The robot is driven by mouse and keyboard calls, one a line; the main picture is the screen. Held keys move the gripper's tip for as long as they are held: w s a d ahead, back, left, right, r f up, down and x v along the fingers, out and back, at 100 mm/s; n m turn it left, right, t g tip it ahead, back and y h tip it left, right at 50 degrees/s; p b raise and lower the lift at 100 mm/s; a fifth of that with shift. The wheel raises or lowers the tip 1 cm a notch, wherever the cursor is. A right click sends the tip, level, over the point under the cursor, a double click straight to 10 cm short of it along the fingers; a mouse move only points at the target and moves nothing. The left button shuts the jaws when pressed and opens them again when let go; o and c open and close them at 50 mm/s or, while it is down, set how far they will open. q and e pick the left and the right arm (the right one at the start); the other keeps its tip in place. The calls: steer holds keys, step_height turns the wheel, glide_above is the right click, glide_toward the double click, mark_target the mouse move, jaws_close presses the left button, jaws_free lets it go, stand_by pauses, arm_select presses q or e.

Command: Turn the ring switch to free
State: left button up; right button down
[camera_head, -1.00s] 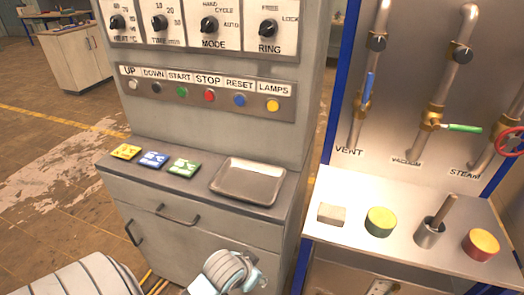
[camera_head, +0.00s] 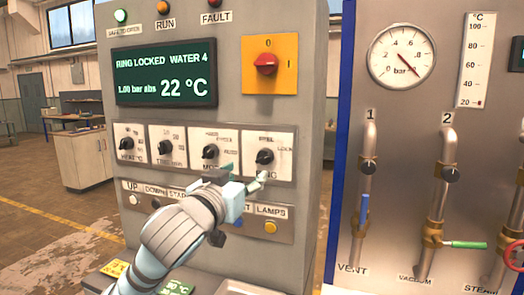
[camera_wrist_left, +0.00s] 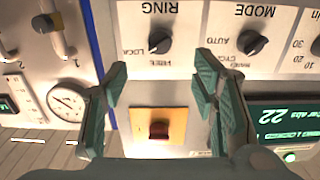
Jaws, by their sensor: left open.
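The ring switch (camera_head: 265,157) is a black knob on a white plate at the right end of the dial row. Its plate reads RING, FREE and LOCK. In the left wrist view the ring switch (camera_wrist_left: 160,43) appears upside down, its pointer seemingly toward LOCK. The display (camera_head: 166,77) reads RING LOCKED. My left gripper (camera_head: 246,179) is in front of the panel, just below the knob, and covers part of the RING lettering. In the left wrist view my left gripper's (camera_wrist_left: 162,78) fingers are spread and empty, with the knob beyond them, not touched.
The mode switch (camera_head: 210,152) sits close left of the ring switch. A yellow plate with a red rotary switch (camera_head: 265,64) is above. Push buttons, including the yellow lamps button (camera_head: 271,227), are below. The piping panel (camera_head: 400,150) stands to the right.

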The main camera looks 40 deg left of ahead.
mark_target(262, 160)
arm_select(q)
steer(key=x, duration=1.1)
steer(key=shift+w+a+r+p, duration=0.1)
steer(key=shift+w+p, duration=0.2)
steer(key=shift+w, duration=0.05)
steer(key=shift+s, duration=0.1)
steer(key=c, duration=1.2)
